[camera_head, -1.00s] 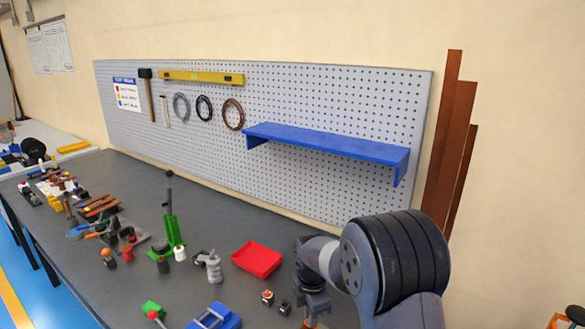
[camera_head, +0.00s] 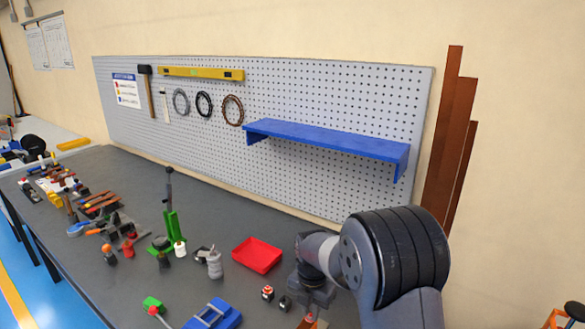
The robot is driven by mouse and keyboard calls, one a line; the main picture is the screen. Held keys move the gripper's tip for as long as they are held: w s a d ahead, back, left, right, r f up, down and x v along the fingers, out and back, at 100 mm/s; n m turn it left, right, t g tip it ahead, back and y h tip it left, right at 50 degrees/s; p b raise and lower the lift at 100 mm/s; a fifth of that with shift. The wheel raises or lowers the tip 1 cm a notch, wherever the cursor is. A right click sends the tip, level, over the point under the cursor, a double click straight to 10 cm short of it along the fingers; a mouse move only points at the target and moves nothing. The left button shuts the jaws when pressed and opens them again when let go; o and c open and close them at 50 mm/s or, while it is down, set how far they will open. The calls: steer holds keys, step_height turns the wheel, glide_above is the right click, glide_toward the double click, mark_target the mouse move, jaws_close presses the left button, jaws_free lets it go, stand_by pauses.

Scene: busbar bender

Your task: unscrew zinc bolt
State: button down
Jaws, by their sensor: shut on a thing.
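A small orange part shows right by the fingertips. I cannot pick out the zinc bolt.
A red tray (camera_head: 257,255) lies left of my gripper. Small dark pieces (camera_head: 285,303) sit close by. A blue shelf (camera_head: 330,139) overhangs the back.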

steer(key=shift+n, duration=2.3)
